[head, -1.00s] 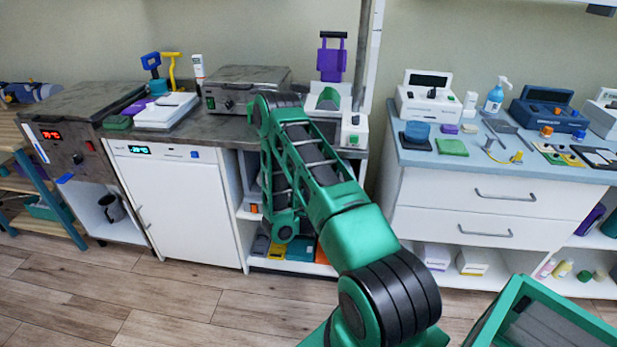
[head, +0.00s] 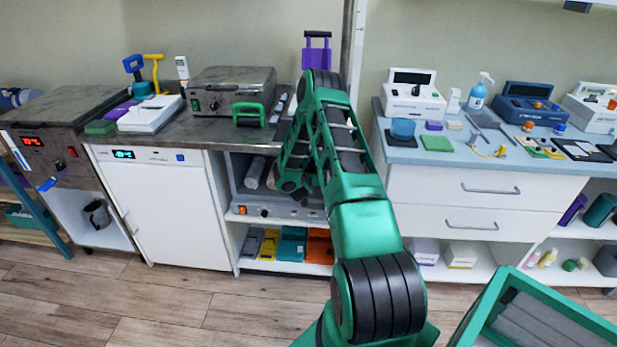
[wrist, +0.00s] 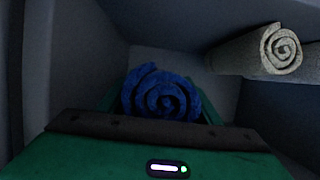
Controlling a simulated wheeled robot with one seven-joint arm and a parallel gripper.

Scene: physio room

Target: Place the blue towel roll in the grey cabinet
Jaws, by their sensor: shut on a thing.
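The blue towel roll (wrist: 160,94) shows its spiral end in the wrist view. My gripper (wrist: 160,100) is shut on it, with green fingers on both sides. Grey walls surround them, so the roll is inside the grey cabinet (head: 285,213); whether it touches the floor cannot be told. In the head view the cabinet is the open grey compartment under the dark counter.
A pale towel roll (wrist: 283,48) lies at the right in the wrist view, beside the blue one; a pale roll also shows in the cabinet in the head view (head: 255,172). Coloured packs (head: 290,245) fill the shelf below. A white drawer unit (head: 470,190) stands to the right.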

